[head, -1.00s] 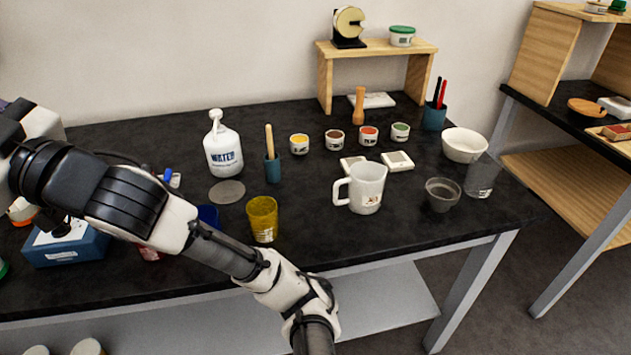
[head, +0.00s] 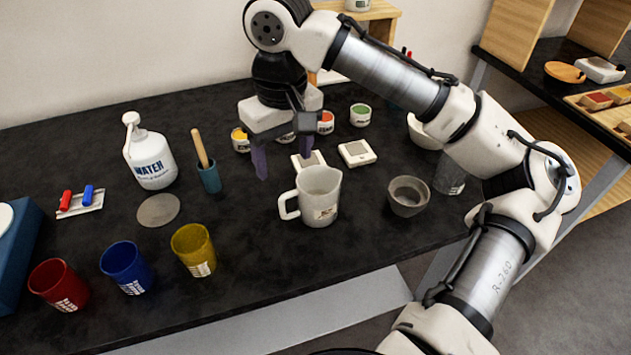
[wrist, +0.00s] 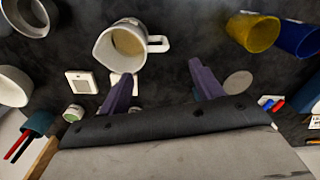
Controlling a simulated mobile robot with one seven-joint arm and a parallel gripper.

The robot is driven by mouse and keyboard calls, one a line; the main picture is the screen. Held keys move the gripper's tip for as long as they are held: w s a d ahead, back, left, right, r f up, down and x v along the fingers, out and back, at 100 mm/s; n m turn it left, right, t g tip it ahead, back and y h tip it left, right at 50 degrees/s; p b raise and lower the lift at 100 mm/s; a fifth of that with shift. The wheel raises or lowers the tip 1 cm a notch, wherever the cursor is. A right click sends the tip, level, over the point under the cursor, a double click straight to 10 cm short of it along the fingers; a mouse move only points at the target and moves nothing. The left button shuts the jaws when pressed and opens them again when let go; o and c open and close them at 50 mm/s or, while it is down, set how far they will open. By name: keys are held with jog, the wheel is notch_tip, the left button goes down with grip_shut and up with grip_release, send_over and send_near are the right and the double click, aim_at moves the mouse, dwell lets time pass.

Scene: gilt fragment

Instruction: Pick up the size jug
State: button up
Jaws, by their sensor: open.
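The size jug is the white jug (head: 322,197) with a pouring lip and a side handle, upright on the black table. In the head view its handle points left. In the wrist view the jug (wrist: 118,48) shows from above, with tan contents and its handle toward the right. My gripper (head: 284,162) is open and empty, pointing down above the table, behind and a little left of the jug. In the wrist view my gripper (wrist: 164,76) has its two purple fingers wide apart, with the jug beyond their tips. They do not touch it.
A grey bowl (head: 408,196) stands right of the jug. A yellow cup (head: 194,250), a blue cup (head: 126,268) and a red cup (head: 60,286) stand front left. A water bottle (head: 150,158) and a teal pot (head: 208,176) stand left. White square tiles (head: 357,153) lie behind the jug.

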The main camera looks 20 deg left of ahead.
aim_at(289, 194)
jog(key=shift+d+f, duration=0.35)
jog(key=shift+d, duration=0.05)
jog(key=f, duration=0.7)
jog(key=shift+s+a+f, duration=0.15)
jog(key=shift+s+f, duration=0.05)
jog(key=shift+f, duration=0.1)
jog(key=shift+w+a+f+p, duration=0.15)
jog(key=shift+f+p, duration=0.25)
jog(key=shift+f, duration=0.95)
jog(key=shift+w+f+p, duration=0.1)
jog(key=shift+f+p, duration=0.25)
jog(key=shift+f, duration=1)
jog(key=shift+c, duration=0.3)
jog(key=c, duration=1.2)
